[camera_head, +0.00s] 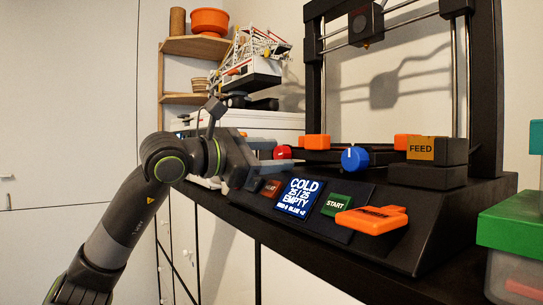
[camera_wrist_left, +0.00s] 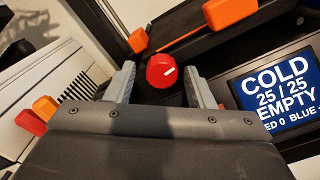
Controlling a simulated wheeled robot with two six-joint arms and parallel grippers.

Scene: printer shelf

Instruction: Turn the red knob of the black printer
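The black printer (camera_head: 455,205) stands on the shelf with a lit screen (camera_head: 298,195) reading COLD, 25/25, EMPTY. Its red knob (camera_head: 281,153) is partly hidden behind my left gripper in the head view. In the left wrist view the red knob (camera_wrist_left: 161,71) has a white mark and sits between the two fingertips. My left gripper (camera_head: 276,158) is open, with one finger on each side of the knob; the wrist view also shows its fingers (camera_wrist_left: 160,85). I cannot tell whether they touch the knob. My right gripper is not in view.
A blue knob (camera_head: 355,158), a green START button (camera_head: 336,205), an orange lever (camera_head: 372,219) and a FEED block (camera_head: 428,149) are on the printer to the right. A white machine (camera_wrist_left: 50,95) is at the left. A green-lidded box (camera_head: 515,235) stands at far right.

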